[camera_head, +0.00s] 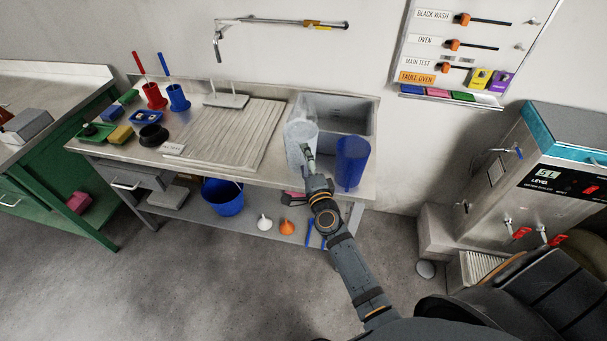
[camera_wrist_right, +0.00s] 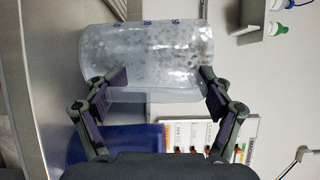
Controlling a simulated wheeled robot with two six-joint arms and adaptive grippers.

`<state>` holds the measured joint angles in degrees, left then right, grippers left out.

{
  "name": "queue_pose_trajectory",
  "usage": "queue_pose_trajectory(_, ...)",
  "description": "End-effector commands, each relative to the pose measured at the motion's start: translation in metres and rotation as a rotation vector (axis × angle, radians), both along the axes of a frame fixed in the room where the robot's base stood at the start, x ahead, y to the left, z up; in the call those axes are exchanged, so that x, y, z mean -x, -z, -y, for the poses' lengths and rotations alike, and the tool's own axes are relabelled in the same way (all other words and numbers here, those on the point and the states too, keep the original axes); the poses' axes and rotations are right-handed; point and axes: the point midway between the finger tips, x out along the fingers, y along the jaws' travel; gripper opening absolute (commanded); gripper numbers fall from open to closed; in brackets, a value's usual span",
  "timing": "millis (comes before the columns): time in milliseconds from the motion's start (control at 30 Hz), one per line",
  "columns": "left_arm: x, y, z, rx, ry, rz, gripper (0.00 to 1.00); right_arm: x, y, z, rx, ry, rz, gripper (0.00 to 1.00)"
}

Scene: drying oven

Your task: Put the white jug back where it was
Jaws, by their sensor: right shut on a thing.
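The white jug (camera_head: 299,137), translucent and whitish, is at the sink's front-left corner in the head view. It fills the upper middle of the right wrist view (camera_wrist_right: 145,48), lying sideways in that picture. My right gripper (camera_head: 308,152) is shut on it from the front, with one finger on each side in the wrist view (camera_wrist_right: 157,80). I cannot tell whether the jug's base touches the counter. A blue jug (camera_head: 352,162) stands just to the right, at the counter's front right corner. My left gripper is not in view.
The grey sink (camera_head: 345,112) lies behind the jugs. A ribbed draining board (camera_head: 235,135) is to the left, with a small card (camera_head: 172,149) beside it. Red (camera_head: 154,97) and blue (camera_head: 179,99) holders stand further left. A steel machine (camera_head: 530,185) stands at right.

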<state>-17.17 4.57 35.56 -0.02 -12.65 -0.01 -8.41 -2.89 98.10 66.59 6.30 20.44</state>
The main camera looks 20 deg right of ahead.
Motion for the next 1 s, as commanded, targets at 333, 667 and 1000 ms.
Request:
queue_pose_trajectory(333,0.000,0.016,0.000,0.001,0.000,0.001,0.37,-0.012,0.014,0.001,0.001,0.001,0.005,0.17)
queue_pose_trajectory(667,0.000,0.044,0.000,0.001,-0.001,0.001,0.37,-0.015,0.045,0.001,-0.001,0.001,0.004,0.17)
queue_pose_trajectory(1000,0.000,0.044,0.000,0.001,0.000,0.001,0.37,-0.014,0.047,0.001,0.000,0.000,-0.001,1.00)
